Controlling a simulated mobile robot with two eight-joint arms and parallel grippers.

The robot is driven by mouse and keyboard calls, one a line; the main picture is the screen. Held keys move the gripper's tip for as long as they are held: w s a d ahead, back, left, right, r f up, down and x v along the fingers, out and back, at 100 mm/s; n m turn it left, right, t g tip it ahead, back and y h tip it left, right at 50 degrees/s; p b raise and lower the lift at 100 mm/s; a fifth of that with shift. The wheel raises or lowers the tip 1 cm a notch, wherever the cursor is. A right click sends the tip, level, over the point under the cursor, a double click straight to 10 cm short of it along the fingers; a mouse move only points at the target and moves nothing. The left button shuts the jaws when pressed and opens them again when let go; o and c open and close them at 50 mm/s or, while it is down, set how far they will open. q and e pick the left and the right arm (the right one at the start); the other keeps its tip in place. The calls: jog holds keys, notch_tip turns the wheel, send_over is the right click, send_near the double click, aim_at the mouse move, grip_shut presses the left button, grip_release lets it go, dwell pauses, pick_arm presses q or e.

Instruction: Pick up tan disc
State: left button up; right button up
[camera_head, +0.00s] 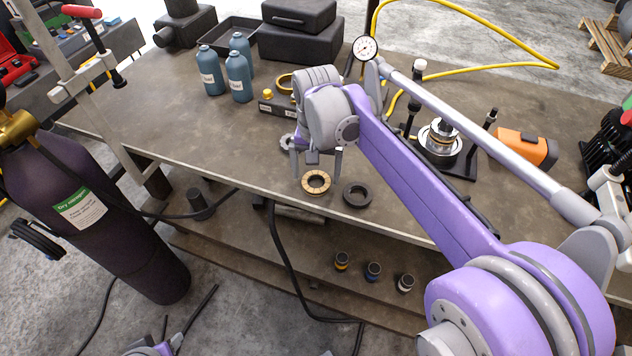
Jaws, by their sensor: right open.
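The tan disc (308,187) is a ring with a dark centre, lying flat near the front edge of the table (240,150). My right gripper (316,170) is open and points down at it, with one finger to each side. The fingertips look a little above or behind the disc; I cannot tell whether they touch it. A dark ring (357,195) lies just to the right of the disc. My left gripper does not show.
A grey ring (287,142) lies left of my right gripper. Blue bottles (238,75) and black cases (296,35) stand behind. A dial gauge (365,48), yellow hose and a fixture with a metal part (440,140) are to the right.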

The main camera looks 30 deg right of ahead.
jog(key=shift+f, duration=0.85)
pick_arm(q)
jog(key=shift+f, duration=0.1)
pick_arm(e)
jog(key=c, duration=1.3)
jog(key=shift+r, duration=0.15)
jog(key=shift+c, duration=0.2)
